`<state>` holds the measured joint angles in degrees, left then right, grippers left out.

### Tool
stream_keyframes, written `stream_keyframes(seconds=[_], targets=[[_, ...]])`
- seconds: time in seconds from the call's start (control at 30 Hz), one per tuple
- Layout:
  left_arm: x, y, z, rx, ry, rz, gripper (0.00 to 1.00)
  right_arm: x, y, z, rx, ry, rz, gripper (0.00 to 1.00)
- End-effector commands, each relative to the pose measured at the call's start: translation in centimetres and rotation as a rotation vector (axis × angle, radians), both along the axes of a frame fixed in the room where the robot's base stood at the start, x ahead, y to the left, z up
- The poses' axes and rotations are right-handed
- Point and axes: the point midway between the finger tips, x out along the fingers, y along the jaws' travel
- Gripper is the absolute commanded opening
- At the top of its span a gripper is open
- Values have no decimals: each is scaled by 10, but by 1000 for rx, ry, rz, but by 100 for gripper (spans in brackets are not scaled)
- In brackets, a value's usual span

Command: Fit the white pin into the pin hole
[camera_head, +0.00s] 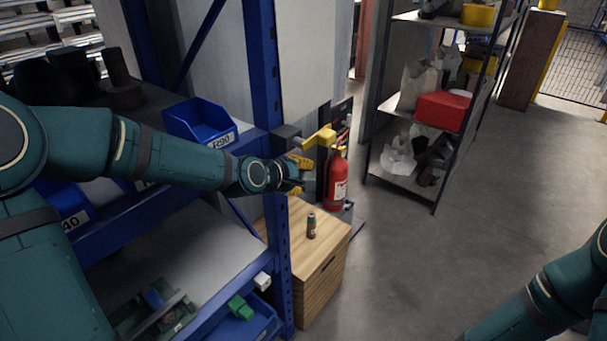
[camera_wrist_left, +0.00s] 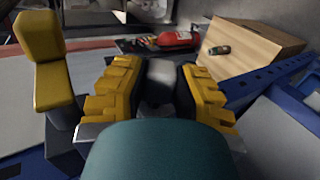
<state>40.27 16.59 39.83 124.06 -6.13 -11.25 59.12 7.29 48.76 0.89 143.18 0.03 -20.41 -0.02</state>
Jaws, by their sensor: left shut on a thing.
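My left gripper (camera_head: 299,176) reaches past the blue rack post in the head view. Most of the pin is hidden between the fingers. I cannot make out the pin hole in either view. My right gripper is outside both views.
A blue post (camera_head: 265,75) stands close by the left arm. A red fire extinguisher (camera_head: 338,182) is just beyond the gripper. A wooden cabinet (camera_head: 325,280) with a small can (camera_head: 311,226) on top stands below. Open floor (camera_head: 430,255) lies to the right.

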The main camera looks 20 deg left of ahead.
Motion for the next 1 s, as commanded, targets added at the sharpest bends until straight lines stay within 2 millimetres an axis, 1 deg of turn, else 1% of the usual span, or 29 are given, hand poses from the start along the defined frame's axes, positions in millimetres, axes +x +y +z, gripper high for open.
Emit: stream_keyframes(seconds=[0.57,0.6,0.67,1.0], targets=[[5,13,1,0,-1,1,0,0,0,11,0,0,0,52],[5,13,1,1,-1,2,34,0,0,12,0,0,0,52],[5,14,1,0,-2,2,55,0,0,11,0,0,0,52],[5,14,1,1,-2,3,56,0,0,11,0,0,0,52]])
